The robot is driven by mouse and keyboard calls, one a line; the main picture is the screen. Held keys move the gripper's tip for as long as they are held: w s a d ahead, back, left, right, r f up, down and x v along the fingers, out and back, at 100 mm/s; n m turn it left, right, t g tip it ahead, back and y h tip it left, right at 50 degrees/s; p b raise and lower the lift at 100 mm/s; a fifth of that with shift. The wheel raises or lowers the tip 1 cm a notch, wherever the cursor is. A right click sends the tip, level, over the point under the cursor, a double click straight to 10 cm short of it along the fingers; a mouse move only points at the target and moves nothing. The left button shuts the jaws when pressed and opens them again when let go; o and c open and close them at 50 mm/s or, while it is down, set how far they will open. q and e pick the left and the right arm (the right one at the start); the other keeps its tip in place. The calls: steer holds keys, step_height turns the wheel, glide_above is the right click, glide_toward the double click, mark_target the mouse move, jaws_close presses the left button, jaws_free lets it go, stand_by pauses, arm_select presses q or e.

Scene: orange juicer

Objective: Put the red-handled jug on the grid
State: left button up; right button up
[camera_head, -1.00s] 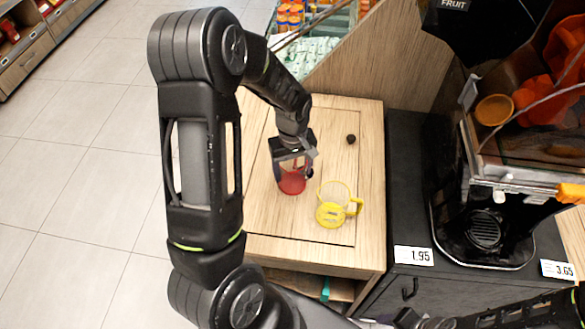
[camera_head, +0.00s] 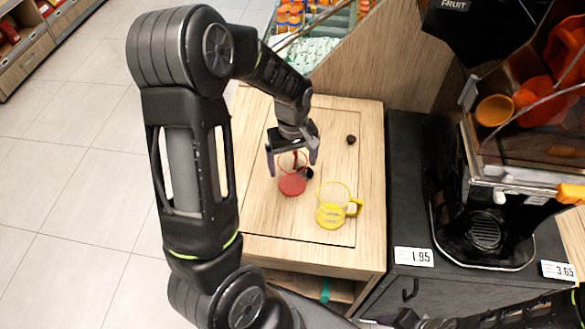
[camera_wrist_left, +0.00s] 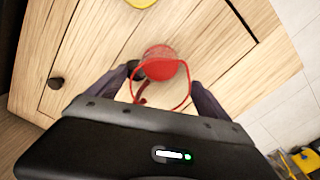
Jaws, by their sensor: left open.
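The red-handled jug (camera_head: 292,186) is a clear cup with a red base and stands on the wooden top (camera_head: 262,222). In the left wrist view the jug (camera_wrist_left: 161,66) lies between the finger tips, with its red handle toward the gripper. My left gripper (camera_head: 292,166) is open just above the jug, its fingers spread to either side; I cannot tell whether they touch it. The grid (camera_head: 485,229) is the dark slotted plate on the black juicer base at the right. My right gripper (camera_head: 428,322) shows only partly at the bottom edge; its fingers are unclear.
A yellow-handled jug (camera_head: 331,213) stands close to the right of the red one. A dark knob (camera_head: 351,140) sits on the wooden top. The black counter (camera_head: 408,180) lies between the wooden top and the juicer. A slanted wooden panel (camera_head: 365,62) rises behind.

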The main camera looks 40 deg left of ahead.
arm_select(q)
step_height(320, 180, up, 9)
steer(key=shift+f, duration=0.2)
steer(key=shift+c, duration=0.4)
